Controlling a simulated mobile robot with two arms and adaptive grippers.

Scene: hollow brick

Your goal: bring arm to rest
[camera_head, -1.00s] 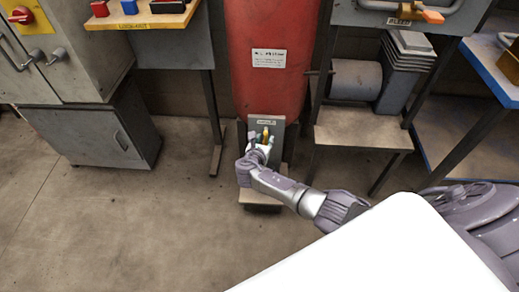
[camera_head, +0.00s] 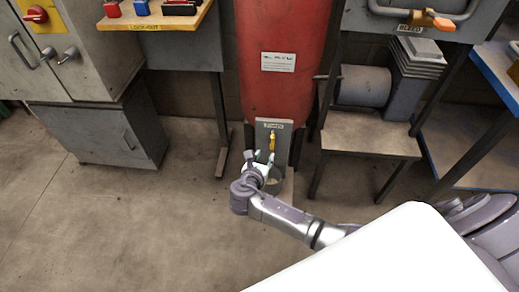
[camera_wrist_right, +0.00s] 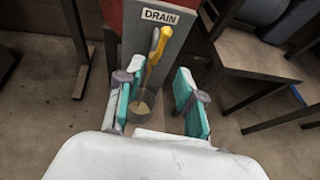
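My right gripper (camera_head: 263,166) is in front of the drain plate at the foot of the red tank. In the right wrist view its two teal-padded fingers (camera_wrist_right: 154,100) stand wide apart with nothing between the pads. Beyond them is the yellow drain handle (camera_wrist_right: 157,42) on the grey plate labelled DRAIN (camera_wrist_right: 178,30). The handle (camera_head: 272,142) hangs upright in the head view, clear of the fingers. A small grey cup (camera_wrist_right: 140,110) shows below the handle, partly hidden by the gripper. My left gripper is not in view.
The red tank (camera_head: 279,70) stands behind the plate. A bench with a low wooden shelf (camera_head: 370,138) is to the right, and a grey cabinet (camera_head: 100,135) and lock-out table (camera_head: 160,22) are to the left. The floor (camera_head: 120,225) at left front is clear.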

